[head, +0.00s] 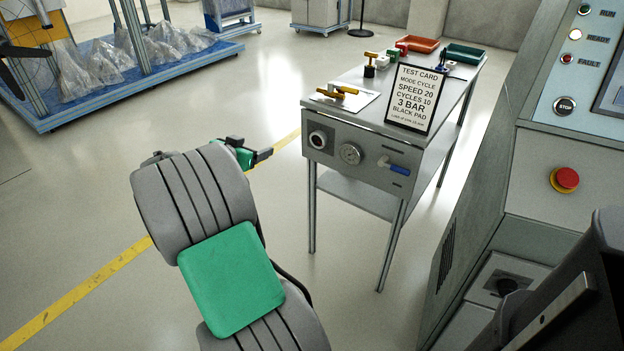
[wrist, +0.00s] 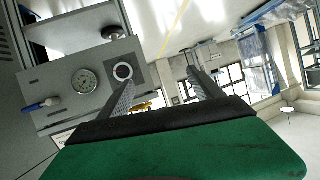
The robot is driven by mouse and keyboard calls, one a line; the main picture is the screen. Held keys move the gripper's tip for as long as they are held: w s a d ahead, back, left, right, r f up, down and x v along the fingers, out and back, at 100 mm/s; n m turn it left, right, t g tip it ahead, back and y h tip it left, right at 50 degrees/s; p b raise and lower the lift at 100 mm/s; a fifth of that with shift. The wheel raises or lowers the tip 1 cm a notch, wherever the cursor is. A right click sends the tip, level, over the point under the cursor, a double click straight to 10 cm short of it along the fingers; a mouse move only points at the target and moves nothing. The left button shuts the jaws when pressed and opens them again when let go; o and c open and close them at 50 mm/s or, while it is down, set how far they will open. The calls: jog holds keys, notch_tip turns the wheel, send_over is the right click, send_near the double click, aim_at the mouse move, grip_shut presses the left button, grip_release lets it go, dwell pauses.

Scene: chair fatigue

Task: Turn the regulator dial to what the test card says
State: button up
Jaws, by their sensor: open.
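The regulator dial (head: 318,139) is a round knob with a pale ring, at the left end of the grey bench's front panel. In the wrist view the dial (wrist: 122,72) shows beside the left finger's tip. The test card (head: 418,98) stands on the bench and reads mode cycle, speed 20, cycles 10, 3 bar, black pad. A round gauge (head: 350,153) sits right of the dial; its needle is too small to read. My gripper (head: 262,156) is open and empty, left of the dial and apart from it. Its spread fingers also show in the wrist view (wrist: 153,66).
A blue-handled valve (head: 398,169) sticks out right of the gauge. The bench top (head: 385,75) holds yellow-handled tools, small pads and red and green trays. A machine with a red stop button (head: 565,179) stands at right.

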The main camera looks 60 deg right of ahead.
aim_at(317, 142)
jog(key=s+d+f+m+g+h+b, duration=0.1)
jog(key=s+d+f+b, duration=0.1)
jog(key=d, duration=0.4)
jog(key=s+d+f+m+g+h+b, duration=0.1)
jog(key=s+d+f+h+b, duration=0.1)
jog(key=s+d, duration=0.2)
jog(key=s+d+f+m+g+h+b, duration=0.1)
jog(key=s+d+f+m+g+b, duration=0.1)
jog(key=d, duration=0.6)
jog(key=shift+s+d+f+b, duration=0.15)
jog(key=shift+s+f+b, duration=0.15)
jog(key=shift+s, duration=0.2)
jog(key=shift+s+d+f+b, duration=0.15)
jog(key=shift+s+f+b, duration=0.15)
jog(key=shift+s, duration=0.2)
jog(key=shift+r, duration=0.1)
jog(key=c, duration=1.4)
